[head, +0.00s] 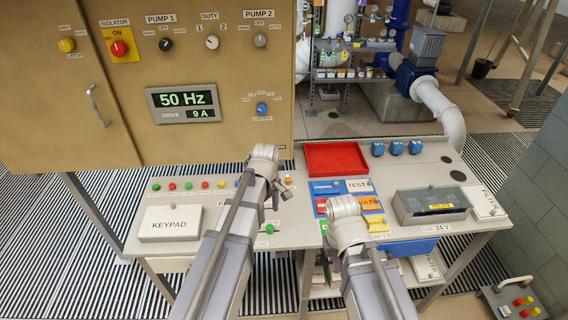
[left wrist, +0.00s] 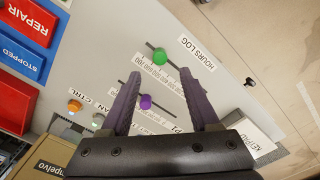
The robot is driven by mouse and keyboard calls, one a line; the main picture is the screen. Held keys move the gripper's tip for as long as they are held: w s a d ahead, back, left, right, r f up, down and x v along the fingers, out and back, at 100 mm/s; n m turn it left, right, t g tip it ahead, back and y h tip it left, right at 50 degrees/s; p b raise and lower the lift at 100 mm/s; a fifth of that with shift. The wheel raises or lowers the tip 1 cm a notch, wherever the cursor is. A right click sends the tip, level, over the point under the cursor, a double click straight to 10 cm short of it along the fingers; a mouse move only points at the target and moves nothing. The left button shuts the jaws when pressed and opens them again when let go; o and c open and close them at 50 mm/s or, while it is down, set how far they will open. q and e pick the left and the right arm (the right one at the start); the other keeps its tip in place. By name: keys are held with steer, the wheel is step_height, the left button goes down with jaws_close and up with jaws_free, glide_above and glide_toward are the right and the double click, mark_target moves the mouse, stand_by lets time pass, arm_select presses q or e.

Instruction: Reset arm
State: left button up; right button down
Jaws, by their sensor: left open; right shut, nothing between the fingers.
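My left gripper (head: 273,200) is over the sloped desk, partly hidden by its own arm. In the left wrist view its two fingers (left wrist: 160,78) are open and apart. A purple knob (left wrist: 146,101) on a slider slot shows between the fingers, and a green knob (left wrist: 159,57) shows just past the fingertips. I cannot tell whether the fingers touch the purple knob. The green knob also shows in the head view (head: 270,229). My right gripper (head: 350,234) is shut and empty over the coloured cards, mostly hidden behind its wrist.
A red tray (head: 336,172) lies at the desk's back. A keypad cover (head: 170,223) is at left, a grey box (head: 432,219) at right. The brown cabinet (head: 230,110) with its 50 Hz display (head: 183,102) stands behind the desk. Coloured buttons (head: 188,186) line the left back.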

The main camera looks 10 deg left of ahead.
arm_select(q)
steer(key=s+d+f+m+b, duration=0.2)
steer(key=s+d+m, duration=0.3)
steer(key=s+m, duration=0.2)
steer(key=s+d+f+m+y+b, duration=0.1)
steer(key=s+d+f+m+b, duration=0.1)
steer(key=s+d+m, duration=0.3)
steer(key=s+m, duration=0.3)
steer(key=shift+d+f+m, duration=0.2)
steer(key=shift+d+m, duration=0.1)
steer(key=shift+m, duration=0.1)
steer(key=shift+c, duration=0.4)
stand_by(1.1)
